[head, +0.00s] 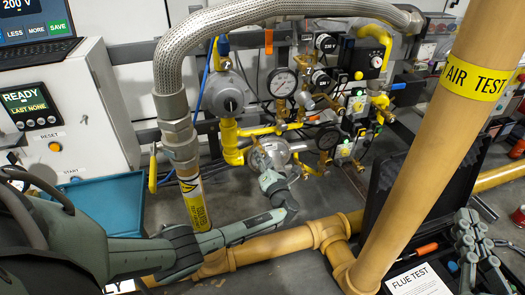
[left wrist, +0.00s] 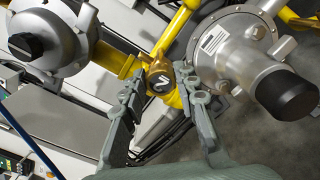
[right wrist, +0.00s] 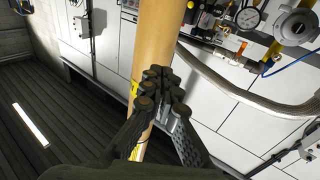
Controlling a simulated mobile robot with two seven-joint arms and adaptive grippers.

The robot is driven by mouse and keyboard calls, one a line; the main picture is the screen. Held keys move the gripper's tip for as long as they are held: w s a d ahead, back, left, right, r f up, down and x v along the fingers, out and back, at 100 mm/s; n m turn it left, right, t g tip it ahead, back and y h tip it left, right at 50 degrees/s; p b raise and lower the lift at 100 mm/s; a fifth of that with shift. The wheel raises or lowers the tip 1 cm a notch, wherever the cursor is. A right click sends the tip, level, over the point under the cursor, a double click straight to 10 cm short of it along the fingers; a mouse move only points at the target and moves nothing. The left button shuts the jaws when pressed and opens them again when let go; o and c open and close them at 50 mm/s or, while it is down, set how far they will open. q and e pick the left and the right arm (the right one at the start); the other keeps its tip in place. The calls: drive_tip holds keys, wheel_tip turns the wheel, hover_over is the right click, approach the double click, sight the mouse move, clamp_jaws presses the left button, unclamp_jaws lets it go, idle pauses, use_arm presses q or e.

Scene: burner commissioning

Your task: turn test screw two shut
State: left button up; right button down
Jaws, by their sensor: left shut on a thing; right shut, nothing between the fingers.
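The gas train of yellow pipes, gauges and regulators stands in the middle of the head view. My left gripper (head: 270,178) reaches up to its lower part, just below a round silver regulator (head: 268,153). In the left wrist view my left gripper (left wrist: 165,88) is shut on a small brass screw fitting (left wrist: 158,82) with a dark round face and a white mark, on a yellow pipe. I cannot read a number on it. The fitting is hidden in the head view. My right gripper (head: 467,225) is shut and empty at the lower right; the right wrist view shows its fingers together (right wrist: 165,95).
A thick tan pipe (head: 425,140) with an "AIR TEST" label rises between my arms. A braided hose (head: 250,12) arches over the gas train. An open black case (head: 388,165) and a "FLUE TEST" card (head: 415,278) lie at right. A blue tray (head: 118,200) is at left.

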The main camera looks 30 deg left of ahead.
use_arm(q)
drive_tip(key=m+p, duration=0.2)
drive_tip(key=m, duration=0.5)
drive_tip(key=m+p, duration=0.3)
drive_tip(key=m, duration=0.5)
drive_tip(key=shift+f+m, duration=0.2)
drive_tip(key=shift+m, duration=0.1)
use_arm(e)
drive_tip(key=s+d+f+m+g+h, duration=0.1)
drive_tip(key=s+d+f+g+h, duration=0.2)
drive_tip(key=s+d+f+g, duration=0.3)
drive_tip(key=s+d+f+m+g+h, duration=0.1)
drive_tip(key=s+d+f+g+h, duration=0.3)
drive_tip(key=s+d+f+g, duration=0.3)
drive_tip(key=d+f, duration=0.4)
drive_tip(key=f, duration=0.2)
drive_tip(key=shift+d+f+g+h, duration=0.15)
drive_tip(key=shift+d+g+h, duration=0.05)
drive_tip(key=shift+g+h, duration=0.1)
use_arm(q)
drive_tip(key=shift+m, duration=1.5)
drive_tip(key=o, duration=1.2)
drive_tip(key=shift+c, duration=0.2)
use_arm(e)
drive_tip(key=shift+w, duration=0.1)
